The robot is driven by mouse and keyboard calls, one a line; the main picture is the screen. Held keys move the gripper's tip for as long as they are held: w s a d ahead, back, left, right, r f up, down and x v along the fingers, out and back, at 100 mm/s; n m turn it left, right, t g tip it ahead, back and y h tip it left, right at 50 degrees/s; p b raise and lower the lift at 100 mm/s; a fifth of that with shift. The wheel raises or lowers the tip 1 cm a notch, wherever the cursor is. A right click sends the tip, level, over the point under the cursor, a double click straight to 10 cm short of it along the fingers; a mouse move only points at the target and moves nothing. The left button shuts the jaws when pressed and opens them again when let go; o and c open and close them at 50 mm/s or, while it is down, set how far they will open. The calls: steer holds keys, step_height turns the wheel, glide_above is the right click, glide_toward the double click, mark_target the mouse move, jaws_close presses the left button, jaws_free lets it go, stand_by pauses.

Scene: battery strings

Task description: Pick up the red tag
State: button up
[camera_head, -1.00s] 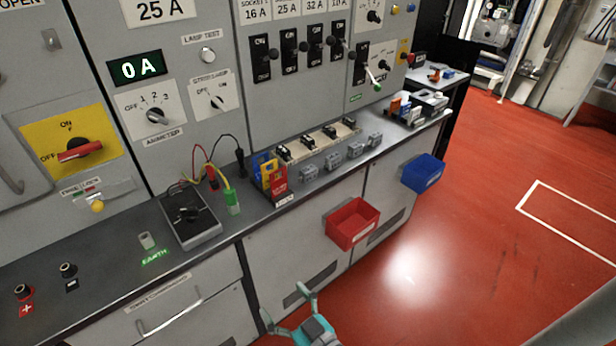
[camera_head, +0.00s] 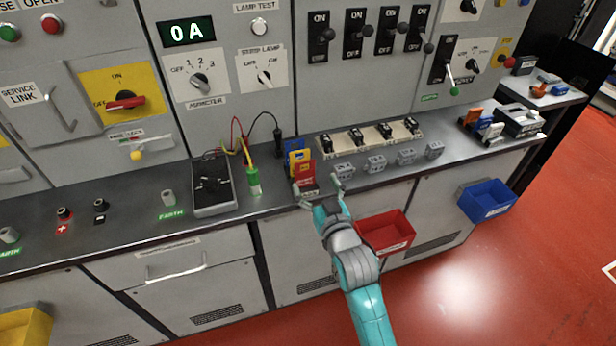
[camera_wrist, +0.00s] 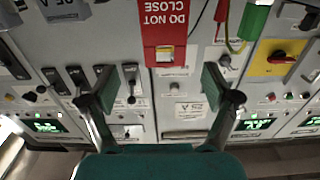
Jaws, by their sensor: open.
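The red tag (camera_head: 303,172) stands upright at the front of a small holder near the counter's front edge, before a yellow tag (camera_head: 294,158) and a blue one (camera_head: 290,146). In the wrist view the red tag (camera_wrist: 166,20) appears upside down at the top, reading "DO NOT CLOSE". My gripper (camera_head: 320,193) is just in front of the counter edge, slightly to the right of the tag. Its two fingers (camera_wrist: 158,82) are spread wide in the wrist view, with nothing between them. The tag is apart from the fingers.
A green-tipped tool (camera_head: 253,181) with leads and a dark meter (camera_head: 212,190) sit left of the tags. Several grey blocks (camera_head: 376,164) stand to the right. A red bin (camera_head: 388,236) hangs on the cabinet front beside my arm; a blue bin (camera_head: 486,203) hangs further right.

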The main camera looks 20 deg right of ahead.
mark_target(305, 177)
steer(key=shift+w+a+f, duration=0.1)
steer(key=shift+w+a, duration=0.05)
steer(key=shift+w, duration=1.55)
steer(key=shift+w+a, duration=0.15)
steer(key=shift+w, duration=1.5)
steer(key=c, duration=1)
